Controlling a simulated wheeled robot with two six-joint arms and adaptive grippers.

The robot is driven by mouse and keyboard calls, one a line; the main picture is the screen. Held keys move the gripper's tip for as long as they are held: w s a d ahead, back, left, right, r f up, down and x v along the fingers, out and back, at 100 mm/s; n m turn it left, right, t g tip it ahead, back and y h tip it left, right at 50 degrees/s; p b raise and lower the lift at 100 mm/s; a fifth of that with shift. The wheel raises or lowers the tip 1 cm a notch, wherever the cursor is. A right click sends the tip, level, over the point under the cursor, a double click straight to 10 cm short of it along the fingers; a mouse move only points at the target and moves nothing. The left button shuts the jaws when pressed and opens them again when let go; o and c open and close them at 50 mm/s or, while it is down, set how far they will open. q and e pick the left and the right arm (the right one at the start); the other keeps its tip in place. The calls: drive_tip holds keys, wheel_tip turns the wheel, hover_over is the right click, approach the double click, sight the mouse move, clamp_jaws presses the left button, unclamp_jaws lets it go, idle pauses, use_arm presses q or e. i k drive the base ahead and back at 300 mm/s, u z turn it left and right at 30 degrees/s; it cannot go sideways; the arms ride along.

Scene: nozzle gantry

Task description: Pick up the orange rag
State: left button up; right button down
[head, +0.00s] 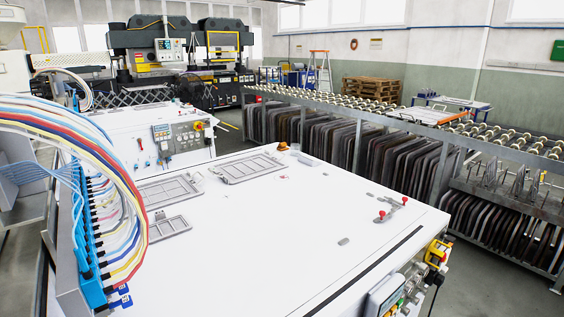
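A small orange-brown thing (283,146) sits at the far edge of the white machine top (290,225) in the head view, just right of a grey frame. It is too small to tell for sure whether it is the orange rag. No other cloth-like orange thing shows clearly. Neither of my grippers is in view.
Grey rectangular frames (250,168) lie on the left and far parts of the top. Red-tipped clamps (391,208) stand at right. Blue connectors with coloured hoses (88,230) rise at the left. A roller conveyor (420,125) runs behind. The top's middle is mostly clear.

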sight(281, 147)
drive_tip(key=k, duration=1)
drive_tip(key=z, duration=1.65)
drive_tip(key=i, duration=5.65)
drive_tip(key=u, duration=2.3)
drive_tip(key=i, duration=0.5)
